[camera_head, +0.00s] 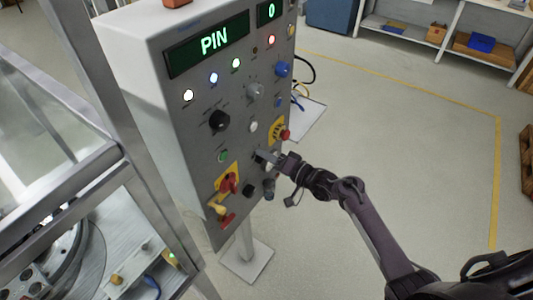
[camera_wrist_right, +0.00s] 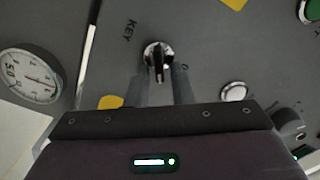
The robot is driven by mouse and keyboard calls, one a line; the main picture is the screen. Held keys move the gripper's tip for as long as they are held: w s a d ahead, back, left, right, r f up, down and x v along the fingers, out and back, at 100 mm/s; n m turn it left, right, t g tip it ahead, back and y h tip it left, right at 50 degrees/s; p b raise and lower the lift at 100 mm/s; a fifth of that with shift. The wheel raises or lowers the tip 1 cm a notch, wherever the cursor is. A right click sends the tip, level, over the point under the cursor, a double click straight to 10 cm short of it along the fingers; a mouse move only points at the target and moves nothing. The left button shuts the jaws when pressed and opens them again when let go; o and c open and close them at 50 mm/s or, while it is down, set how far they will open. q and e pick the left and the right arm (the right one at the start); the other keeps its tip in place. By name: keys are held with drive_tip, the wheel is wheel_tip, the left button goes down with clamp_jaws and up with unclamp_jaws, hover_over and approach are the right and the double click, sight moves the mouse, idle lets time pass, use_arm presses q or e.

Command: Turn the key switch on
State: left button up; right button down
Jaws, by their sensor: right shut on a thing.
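The key switch (camera_wrist_right: 158,58) is a round silver lock with a dark key standing out of it, beside the label KEY on the grey control panel (camera_head: 182,130). In the right wrist view, the two fingers of my right gripper (camera_wrist_right: 166,86) reach the key from both sides and are shut on it. In the head view, my right gripper (camera_head: 268,158) is at the panel's lower right part and hides most of the switch. My left gripper is not in view.
Close around my right gripper are a red stop button (camera_head: 285,134) on yellow, a green button (camera_head: 223,156) and a red rotary handle (camera_head: 229,183). A PIN display (camera_head: 212,41) tops the panel. A metal frame stands left; the floor right is open.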

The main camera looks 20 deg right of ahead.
drive_tip(key=shift+m, duration=0.3)
drive_tip(key=c, duration=1.5)
unclamp_jaws()
drive_tip(key=shift+c, duration=0.2)
drive_tip(key=shift+f, duration=0.1)
drive_tip(key=b+v, duration=0.1)
drive_tip(key=v, duration=0.6)
drive_tip(key=shift+s+d+b, duration=0.25)
drive_tip(key=shift+s+b, duration=0.05)
